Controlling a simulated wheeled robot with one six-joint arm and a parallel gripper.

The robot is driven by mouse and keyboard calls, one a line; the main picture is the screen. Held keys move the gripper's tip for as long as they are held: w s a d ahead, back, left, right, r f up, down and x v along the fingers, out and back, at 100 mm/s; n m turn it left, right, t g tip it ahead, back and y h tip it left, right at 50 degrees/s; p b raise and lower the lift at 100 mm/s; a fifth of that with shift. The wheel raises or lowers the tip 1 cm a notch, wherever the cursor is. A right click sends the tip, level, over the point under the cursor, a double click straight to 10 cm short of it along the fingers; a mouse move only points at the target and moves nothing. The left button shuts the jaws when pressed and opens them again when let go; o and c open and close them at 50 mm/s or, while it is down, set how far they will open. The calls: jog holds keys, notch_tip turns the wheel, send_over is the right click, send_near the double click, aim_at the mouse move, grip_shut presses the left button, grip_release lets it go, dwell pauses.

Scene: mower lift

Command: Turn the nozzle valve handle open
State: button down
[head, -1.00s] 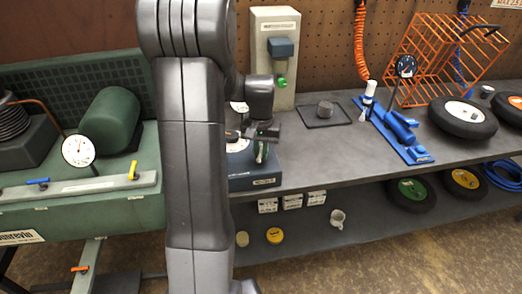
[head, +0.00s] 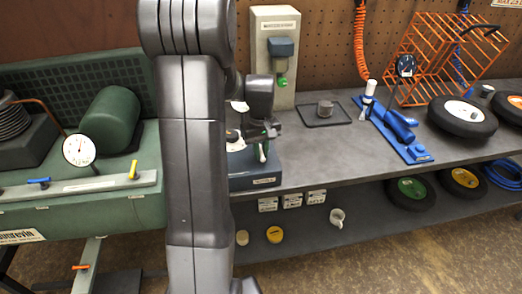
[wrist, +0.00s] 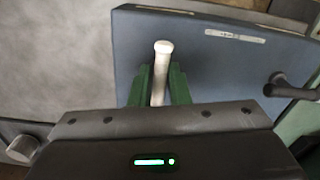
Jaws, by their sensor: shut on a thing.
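In the wrist view a pale, round-ended handle (wrist: 162,62) stands between the two green fingers of my gripper (wrist: 160,82), which are shut on it. Its lower end is hidden by the gripper body. Behind it is a blue-grey box (wrist: 225,70) with a label strip. In the head view my gripper (head: 263,146) is at the blue-grey box (head: 255,170) on the workbench, just right of my arm. My arm hides part of the box, and the handle's exact angle is hard to read there.
A beige unit with a blue-grey block (head: 281,47) stands behind the gripper. A dark tray (head: 325,112), a blue tool (head: 400,133) and wheels (head: 462,117) lie to the right. The green tank machine (head: 108,118) is at left. A dark lever (wrist: 290,86) is at the wrist view's right.

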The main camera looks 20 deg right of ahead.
aim_at(261, 151)
dwell(0.4)
jog(key=c, duration=1.4)
grip_release()
jog(key=shift+r, duration=0.1)
notch_tip(261, 151, up, 14)
jog(key=shift+f, duration=0.25)
notch_tip(261, 151, down, 14)
jog(key=shift+r, duration=0.1)
jog(key=shift+r, duration=0.15)
